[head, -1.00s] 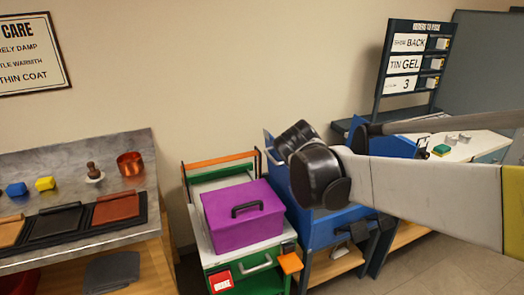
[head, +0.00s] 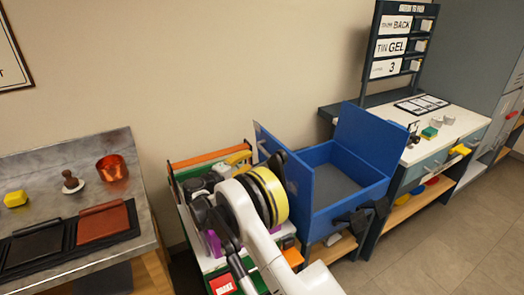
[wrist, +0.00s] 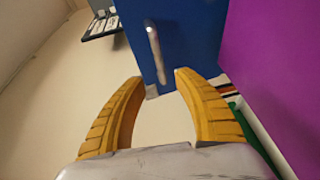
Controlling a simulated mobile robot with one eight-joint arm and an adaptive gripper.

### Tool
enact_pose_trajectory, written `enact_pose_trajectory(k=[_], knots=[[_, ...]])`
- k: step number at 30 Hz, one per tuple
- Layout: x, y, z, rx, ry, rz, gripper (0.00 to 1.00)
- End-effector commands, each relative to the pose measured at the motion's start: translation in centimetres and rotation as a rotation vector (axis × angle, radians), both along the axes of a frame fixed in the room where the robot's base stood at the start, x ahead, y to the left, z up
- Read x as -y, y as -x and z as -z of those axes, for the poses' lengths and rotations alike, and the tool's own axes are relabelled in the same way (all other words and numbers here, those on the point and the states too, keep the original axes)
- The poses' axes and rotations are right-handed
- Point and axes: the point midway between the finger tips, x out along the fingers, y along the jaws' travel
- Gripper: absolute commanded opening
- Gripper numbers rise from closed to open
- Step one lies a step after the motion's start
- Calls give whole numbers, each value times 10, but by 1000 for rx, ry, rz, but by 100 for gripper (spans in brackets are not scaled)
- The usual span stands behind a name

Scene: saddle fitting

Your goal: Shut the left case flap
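The blue case (head: 345,205) stands open, with its grey inside floor showing. Its left flap (head: 298,185) stands up, partly hidden by my arm. Its right flap (head: 370,138) also stands up. In the wrist view, a blue panel with a pale bar, apparently the left flap (wrist: 185,35), lies beyond my fingertips. My gripper (wrist: 160,78) is open with nothing between its yellow fingers. In the head view one yellow finger shows left of the left flap, above the green cart. I cannot tell whether a fingertip touches the flap.
A purple box (wrist: 280,80) is close on the right in the wrist view; my arm mostly hides it in the head view. A metal bench (head: 60,160) with a copper pot (head: 111,168) stands left. A white-topped workbench (head: 455,128) and sign board stand right.

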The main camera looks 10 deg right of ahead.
Motion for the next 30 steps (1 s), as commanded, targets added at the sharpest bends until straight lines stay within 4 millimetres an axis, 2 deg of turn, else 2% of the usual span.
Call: enact_pose_trajectory(k=[16, 21, 29, 30], knots=[[71, -60, 11, -1, -1, 3, 38], [79, -67, 10, -1, -1, 0, 38], [80, -68, 9, -1, -2, 0, 38], [80, -68, 9, -1, -2, 0, 30]])
